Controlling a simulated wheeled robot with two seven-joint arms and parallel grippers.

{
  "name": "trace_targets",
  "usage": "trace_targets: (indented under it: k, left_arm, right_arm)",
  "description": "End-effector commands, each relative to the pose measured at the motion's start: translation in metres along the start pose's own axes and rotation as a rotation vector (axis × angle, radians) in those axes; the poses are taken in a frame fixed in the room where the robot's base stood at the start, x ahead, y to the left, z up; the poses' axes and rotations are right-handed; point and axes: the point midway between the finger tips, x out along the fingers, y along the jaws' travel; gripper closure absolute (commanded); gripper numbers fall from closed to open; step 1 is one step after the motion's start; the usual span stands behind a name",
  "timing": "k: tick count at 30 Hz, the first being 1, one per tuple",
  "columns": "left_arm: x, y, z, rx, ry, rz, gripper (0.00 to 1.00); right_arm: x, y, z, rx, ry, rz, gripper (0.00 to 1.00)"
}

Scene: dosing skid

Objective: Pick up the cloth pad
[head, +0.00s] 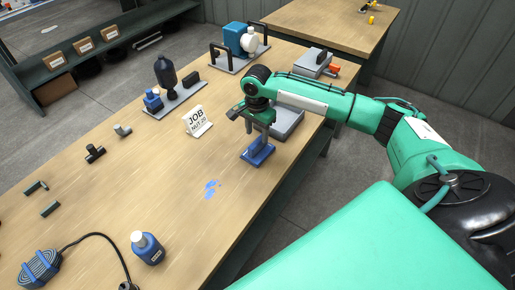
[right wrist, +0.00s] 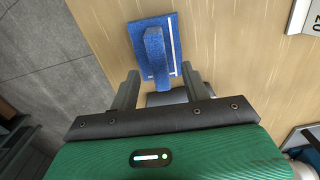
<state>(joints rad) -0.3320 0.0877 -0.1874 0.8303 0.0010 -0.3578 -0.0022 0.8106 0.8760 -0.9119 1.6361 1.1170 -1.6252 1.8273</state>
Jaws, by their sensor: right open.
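The cloth pad (head: 259,154) is a blue flat block with a raised blue grip, lying on the wooden table near its right edge. In the right wrist view the pad (right wrist: 171,27) lies ahead of my right gripper (right wrist: 160,70). Its upright blue grip shows between the two open fingers, with a gap on each side. In the head view my right gripper (head: 260,130) points down just above the pad. My left gripper is not in view.
A blue smear (head: 212,188) marks the table left of the pad. The table's middle is largely clear.

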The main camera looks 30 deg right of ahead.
Motion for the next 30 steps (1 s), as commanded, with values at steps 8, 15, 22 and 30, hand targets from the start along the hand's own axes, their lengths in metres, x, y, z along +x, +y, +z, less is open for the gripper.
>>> trace_targets:
  k: [8, 15, 22, 30]
  left_arm:
    - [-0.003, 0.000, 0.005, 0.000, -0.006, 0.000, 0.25]
    - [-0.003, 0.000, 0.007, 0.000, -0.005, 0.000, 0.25]
    - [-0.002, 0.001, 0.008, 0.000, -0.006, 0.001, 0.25]
    - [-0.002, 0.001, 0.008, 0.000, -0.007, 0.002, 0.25]
  right_arm:
    - [0.030, 0.001, -0.004, -0.001, 0.001, 0.003, 0.53]
    - [0.054, 0.001, -0.004, -0.002, 0.001, -0.001, 0.53]
    - [0.055, 0.001, -0.004, -0.002, 0.001, -0.001, 0.55]
    - [0.055, 0.001, -0.004, -0.002, 0.001, -0.001, 1.00]
